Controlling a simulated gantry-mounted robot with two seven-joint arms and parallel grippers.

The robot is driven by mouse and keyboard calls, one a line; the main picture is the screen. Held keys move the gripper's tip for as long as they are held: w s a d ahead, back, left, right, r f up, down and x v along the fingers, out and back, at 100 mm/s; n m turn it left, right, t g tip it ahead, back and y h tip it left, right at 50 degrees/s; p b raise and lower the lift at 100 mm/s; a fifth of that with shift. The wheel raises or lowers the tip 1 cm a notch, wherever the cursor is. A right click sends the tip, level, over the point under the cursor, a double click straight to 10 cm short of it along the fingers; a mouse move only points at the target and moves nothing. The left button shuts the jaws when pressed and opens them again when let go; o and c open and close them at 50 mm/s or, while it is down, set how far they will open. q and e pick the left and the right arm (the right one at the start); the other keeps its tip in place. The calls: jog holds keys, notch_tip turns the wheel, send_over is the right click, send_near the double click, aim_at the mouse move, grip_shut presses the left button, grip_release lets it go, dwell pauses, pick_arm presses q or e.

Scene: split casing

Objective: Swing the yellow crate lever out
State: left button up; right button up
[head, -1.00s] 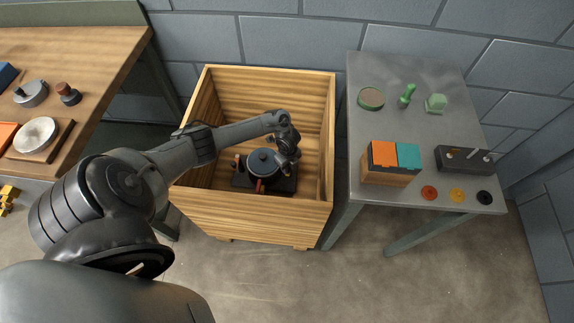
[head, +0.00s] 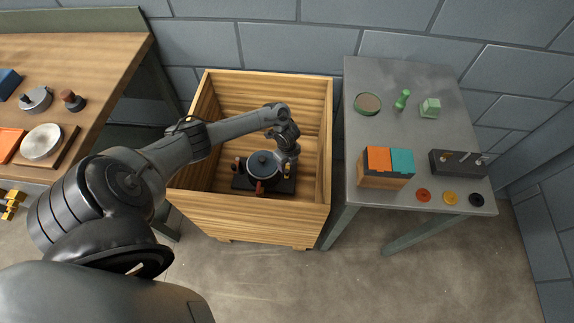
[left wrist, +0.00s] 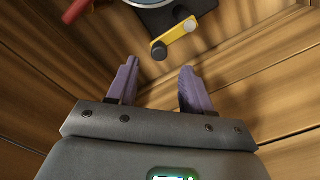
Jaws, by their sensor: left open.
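The yellow lever (left wrist: 175,38) shows in the left wrist view, with a dark knob (left wrist: 159,50) at its near end and a pale pivot at the other. It is mounted on a dark base (head: 240,184), which carries a round dark casing (head: 263,163) inside the wooden crate (head: 250,215). In the head view the lever is a tiny yellow spot (head: 287,176) beside the casing. My left gripper (left wrist: 158,68) is open and empty. The knob lies just past its fingertips, roughly between them in the picture; contact cannot be told. My right gripper is not in view.
Reddish handles (head: 259,187) stand around the casing; one shows in the left wrist view (left wrist: 76,11). The crate walls close in around my left arm. A grey table (head: 400,220) with small parts stands at right, a wooden bench (head: 100,60) at left.

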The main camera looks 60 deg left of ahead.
aim_at(287, 171)
pick_arm(q)
jog(key=shift+r+p, duration=1)
jog(key=shift+r, duration=1.8)
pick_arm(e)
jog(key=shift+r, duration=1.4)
